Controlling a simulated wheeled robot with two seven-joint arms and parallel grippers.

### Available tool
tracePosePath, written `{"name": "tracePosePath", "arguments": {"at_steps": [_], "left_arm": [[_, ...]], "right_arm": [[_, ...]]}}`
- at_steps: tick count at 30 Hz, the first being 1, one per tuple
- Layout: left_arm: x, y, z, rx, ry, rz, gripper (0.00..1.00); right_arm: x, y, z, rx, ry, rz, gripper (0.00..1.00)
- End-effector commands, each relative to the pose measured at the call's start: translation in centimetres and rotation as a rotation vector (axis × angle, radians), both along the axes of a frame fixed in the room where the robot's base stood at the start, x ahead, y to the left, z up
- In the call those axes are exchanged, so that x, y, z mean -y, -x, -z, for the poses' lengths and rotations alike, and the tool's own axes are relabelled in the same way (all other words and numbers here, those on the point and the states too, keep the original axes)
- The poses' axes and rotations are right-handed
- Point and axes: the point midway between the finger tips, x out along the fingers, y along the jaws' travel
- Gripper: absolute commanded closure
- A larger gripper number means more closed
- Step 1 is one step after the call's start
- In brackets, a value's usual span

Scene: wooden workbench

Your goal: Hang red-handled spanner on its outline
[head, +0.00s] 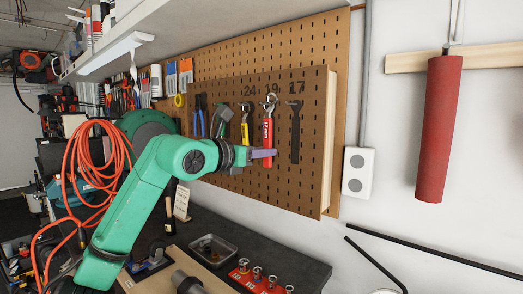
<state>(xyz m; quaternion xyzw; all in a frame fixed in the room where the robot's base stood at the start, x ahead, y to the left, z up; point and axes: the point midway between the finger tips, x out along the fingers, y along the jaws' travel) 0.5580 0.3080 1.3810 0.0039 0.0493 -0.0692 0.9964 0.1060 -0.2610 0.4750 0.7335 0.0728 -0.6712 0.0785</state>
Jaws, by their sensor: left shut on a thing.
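The red-handled spanner (267,131) is upright against the front of the raised pegboard panel, under the number 19. Its silver head is at the top, close to the number. My left gripper (264,153) reaches in from the left and is shut on the lower part of the red handle. Any outline behind this spanner is hidden by it. A dark spanner-shaped outline (295,131) shows to its right under the number 17. I cannot tell whether the spanner touches the board or a peg. My right gripper is not in view.
A yellow-handled spanner (245,127) hangs under 24, left of the red one, with blue pliers (199,116) further left. The panel's pale side edge (328,140) is at the right. A metal tray (213,249) and a red socket holder (259,281) are on the bench below.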

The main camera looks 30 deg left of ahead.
Motion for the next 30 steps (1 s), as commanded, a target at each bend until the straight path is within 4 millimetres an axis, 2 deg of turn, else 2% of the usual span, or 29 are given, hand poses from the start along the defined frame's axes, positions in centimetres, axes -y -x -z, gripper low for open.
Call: {"name": "tracePosePath", "arguments": {"at_steps": [4,12,30], "left_arm": [[0.2,-1.1,-0.1,0.0,0.001,0.001,1.0],[0.4,-3.1,0.1,-0.001,0.002,0.001,1.0],[1.1,-7.5,0.2,-0.001,0.001,0.001,1.0]], "right_arm": [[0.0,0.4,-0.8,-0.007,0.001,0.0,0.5],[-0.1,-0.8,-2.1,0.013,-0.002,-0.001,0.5],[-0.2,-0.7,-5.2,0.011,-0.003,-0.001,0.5]]}}
